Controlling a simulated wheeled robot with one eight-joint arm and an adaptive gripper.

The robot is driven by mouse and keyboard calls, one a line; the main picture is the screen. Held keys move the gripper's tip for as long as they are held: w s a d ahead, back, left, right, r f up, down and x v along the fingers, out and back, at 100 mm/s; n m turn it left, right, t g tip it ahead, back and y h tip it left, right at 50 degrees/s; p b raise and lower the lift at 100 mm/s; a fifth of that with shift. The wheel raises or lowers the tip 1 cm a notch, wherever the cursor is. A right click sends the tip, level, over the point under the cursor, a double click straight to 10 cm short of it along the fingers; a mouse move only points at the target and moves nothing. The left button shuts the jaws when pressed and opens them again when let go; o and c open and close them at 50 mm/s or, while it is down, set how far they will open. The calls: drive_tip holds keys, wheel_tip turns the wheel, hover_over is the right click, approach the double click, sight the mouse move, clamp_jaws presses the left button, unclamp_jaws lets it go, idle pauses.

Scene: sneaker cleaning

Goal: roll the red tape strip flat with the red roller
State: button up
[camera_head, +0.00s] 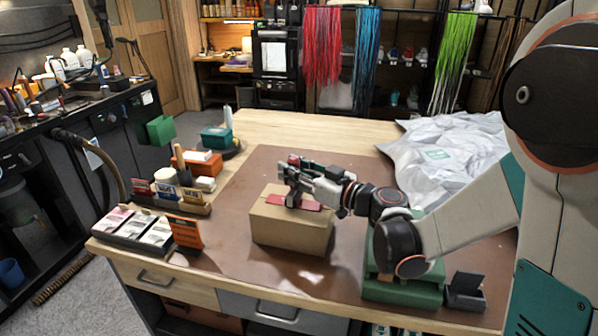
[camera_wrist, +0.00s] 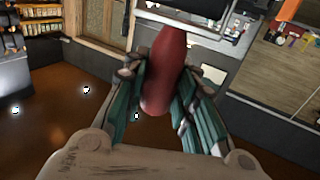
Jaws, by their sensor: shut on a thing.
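A closed brown cardboard box (camera_head: 289,229) stands on the brown mat (camera_head: 350,285). The red tape strip (camera_head: 309,205) lies across the top of the box, partly hidden by my gripper. My gripper (camera_head: 293,172) is over the box top. It is shut on the red roller; in the wrist view the roller's red handle (camera_wrist: 164,72) sits between the green-padded fingers. In the head view only bits of the roller (camera_head: 293,160) show among the fingers. I cannot tell whether the roller touches the tape.
A green case (camera_head: 402,290) and a small dark holder (camera_head: 466,291) stand right of the box. Crumpled white sheeting (camera_head: 450,160) covers the back right. Card trays (camera_head: 130,229) and an orange box (camera_head: 197,163) are on the left. The mat around the box is clear.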

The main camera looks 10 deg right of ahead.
drive_tip(key=shift+w+a, duration=0.15)
drive_tip(key=shift+a, duration=0.25)
drive_tip(key=shift+w+a, duration=0.25)
drive_tip(key=shift+a, duration=0.35)
drive_tip(key=shift+w+a, duration=0.25)
drive_tip(key=shift+a, duration=0.3)
drive_tip(key=shift+a, duration=0.1)
drive_tip(key=shift+w+a, duration=0.2)
drive_tip(key=shift+a, duration=0.35)
drive_tip(key=shift+w+a, duration=0.2)
drive_tip(key=shift+a, duration=0.3)
drive_tip(key=shift+d, duration=0.15)
drive_tip(key=shift+s+d, duration=0.25)
drive_tip(key=shift+d, duration=0.3)
drive_tip(key=shift+s+d, duration=0.2)
drive_tip(key=shift+d, duration=0.35)
